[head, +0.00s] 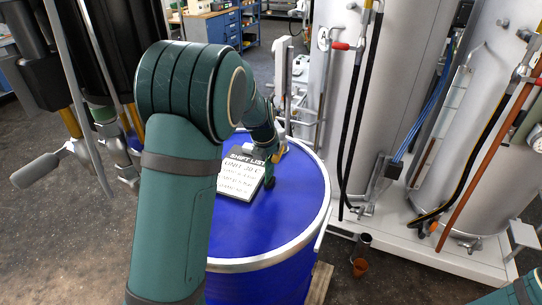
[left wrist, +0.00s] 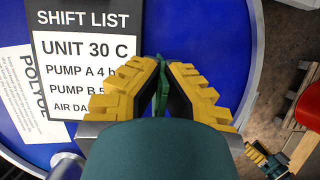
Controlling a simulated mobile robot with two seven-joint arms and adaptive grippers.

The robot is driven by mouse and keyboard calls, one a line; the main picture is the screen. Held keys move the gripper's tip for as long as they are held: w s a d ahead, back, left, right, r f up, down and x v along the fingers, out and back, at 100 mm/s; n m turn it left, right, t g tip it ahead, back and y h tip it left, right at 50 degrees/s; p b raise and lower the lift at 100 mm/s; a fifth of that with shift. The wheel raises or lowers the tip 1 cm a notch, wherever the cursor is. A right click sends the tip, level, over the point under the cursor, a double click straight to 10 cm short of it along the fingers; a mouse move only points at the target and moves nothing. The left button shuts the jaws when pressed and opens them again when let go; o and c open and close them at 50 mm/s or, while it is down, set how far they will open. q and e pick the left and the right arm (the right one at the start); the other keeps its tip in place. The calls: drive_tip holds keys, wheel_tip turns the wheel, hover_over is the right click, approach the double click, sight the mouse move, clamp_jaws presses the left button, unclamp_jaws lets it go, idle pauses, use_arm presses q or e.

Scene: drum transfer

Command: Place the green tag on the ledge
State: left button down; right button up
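The green tag (left wrist: 161,88) shows edge-on as a thin strip between the yellow fingertips of my left gripper (left wrist: 160,82) in the left wrist view. The fingers are closed in on it from both sides. In the head view my left gripper (head: 274,163) is over the blue drum lid, beside the right edge of the shift list card (head: 236,180). The tag cannot be made out clearly there. What looks like my right gripper (left wrist: 262,157) shows small at the lower right of the left wrist view; its opening is unclear. I cannot pick out the ledge with certainty.
The blue drum (head: 300,205) has a pale metal rim and stands on a wooden pallet (head: 319,283). A second white label (left wrist: 28,95) lies on its lid. Large metal tanks (head: 400,90) with hoses stand behind right.

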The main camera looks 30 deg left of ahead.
use_arm(q)
drive_tip(key=c, duration=1.1)
unclamp_jaws()
drive_tip(key=shift+f, duration=0.15)
drive_tip(key=shift+c, duration=0.2)
